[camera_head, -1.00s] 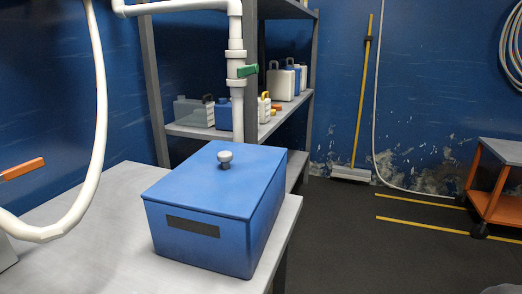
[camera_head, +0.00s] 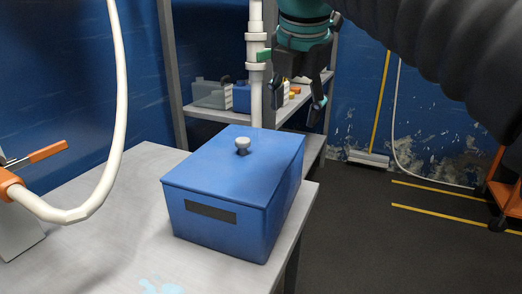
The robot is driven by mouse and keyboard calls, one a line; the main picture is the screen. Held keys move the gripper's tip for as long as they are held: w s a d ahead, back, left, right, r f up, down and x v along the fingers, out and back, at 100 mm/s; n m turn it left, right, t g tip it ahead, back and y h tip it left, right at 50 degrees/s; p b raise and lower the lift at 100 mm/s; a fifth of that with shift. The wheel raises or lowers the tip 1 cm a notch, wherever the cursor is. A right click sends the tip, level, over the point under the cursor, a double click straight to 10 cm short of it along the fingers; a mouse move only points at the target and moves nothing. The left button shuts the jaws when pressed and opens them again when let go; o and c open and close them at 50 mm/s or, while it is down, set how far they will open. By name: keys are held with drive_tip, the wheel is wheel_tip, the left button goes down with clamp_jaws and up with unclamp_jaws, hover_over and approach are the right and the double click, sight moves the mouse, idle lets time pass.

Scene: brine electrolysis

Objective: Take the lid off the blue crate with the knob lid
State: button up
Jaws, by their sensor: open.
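The blue crate (camera_head: 217,226) stands on the grey table, with a dark label strip on its front. Its flat blue lid (camera_head: 207,167) is on top and looks closed. My gripper (camera_head: 295,112) hangs from the top of the view, above and to the right of the lid's back part. Its dark fingers are apart and empty, clear of the knob. My dark ribbed arm crosses the upper right corner.
The grey table (camera_head: 100,214) has free room left of the crate and pale blue spots in front. A white hose (camera_head: 121,115) with an orange-handled valve hangs at left. A white pipe (camera_head: 256,85) and a shelf (camera_head: 214,113) with bottles stand behind. An orange cart is at right.

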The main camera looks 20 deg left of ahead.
drive_tip(key=s+a+r+n, duration=0.2)
drive_tip(key=a+r+n, duration=0.1)
drive_tip(key=a+n, duration=0.45)
drive_tip(key=b, duration=0.1)
approach(243, 139)
drive_tip(key=x, duration=0.5)
drive_tip(key=shift+w+d, duration=0.25)
drive_tip(key=shift+s+a+b+x, duration=0.15)
drive_tip(key=shift+b+x, duration=0.2)
drive_tip(key=shift+x, duration=0.95)
drive_tip(key=shift+s+a+b+x, duration=0.15)
drive_tip(key=shift+b+x, duration=0.15)
drive_tip(key=shift+x, duration=0.95)
clamp_jaws()
